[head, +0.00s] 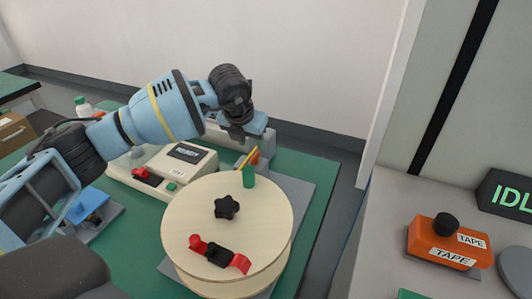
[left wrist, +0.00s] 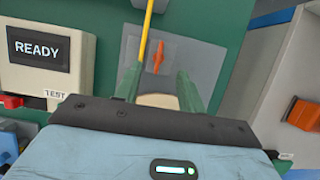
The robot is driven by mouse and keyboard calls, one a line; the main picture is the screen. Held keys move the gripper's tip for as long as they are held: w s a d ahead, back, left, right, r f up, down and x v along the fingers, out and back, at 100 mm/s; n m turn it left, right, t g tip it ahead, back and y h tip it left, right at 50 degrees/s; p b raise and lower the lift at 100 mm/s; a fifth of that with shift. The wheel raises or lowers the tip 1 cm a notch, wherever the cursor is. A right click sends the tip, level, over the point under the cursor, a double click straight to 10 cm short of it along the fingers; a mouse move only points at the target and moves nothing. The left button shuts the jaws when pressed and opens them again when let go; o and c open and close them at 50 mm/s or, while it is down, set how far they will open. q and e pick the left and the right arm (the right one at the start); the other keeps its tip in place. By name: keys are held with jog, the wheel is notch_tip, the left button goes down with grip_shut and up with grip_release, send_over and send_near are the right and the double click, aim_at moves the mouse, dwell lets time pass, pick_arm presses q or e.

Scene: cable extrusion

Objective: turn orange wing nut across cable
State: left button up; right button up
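The orange wing nut (left wrist: 158,56) sits on a grey plate (left wrist: 198,62) in the left wrist view, its long side close to in line with the yellow cable (left wrist: 145,32) on its left. In the head view a bit of the wing nut (head: 255,157) shows beside the cable (head: 245,160), behind the wooden drum. My left gripper (left wrist: 159,76) has its green fingers apart, with the wing nut between and beyond the tips, seemingly untouched. In the head view the left gripper (head: 243,130) hangs above that spot. My right gripper is not in view.
A round wooden drum (head: 185,215) with a black knob (head: 227,207) and a red-and-black handle (head: 218,252) stands in front. A tester (head: 185,165) reading READY is to its left. An orange tape unit (head: 445,245) stands on the right bench.

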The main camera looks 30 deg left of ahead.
aim_at(255, 156)
pick_arm(q)
jog(key=x, duration=0.5)
jog(key=shift+s+f, duration=0.2)
jog(key=shift+f, duration=0.2)
jog(key=shift+w+f, duration=0.2)
jog(key=shift+f, duration=0.2)
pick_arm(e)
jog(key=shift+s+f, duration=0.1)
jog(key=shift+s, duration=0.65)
pick_arm(q)
grip_shut()
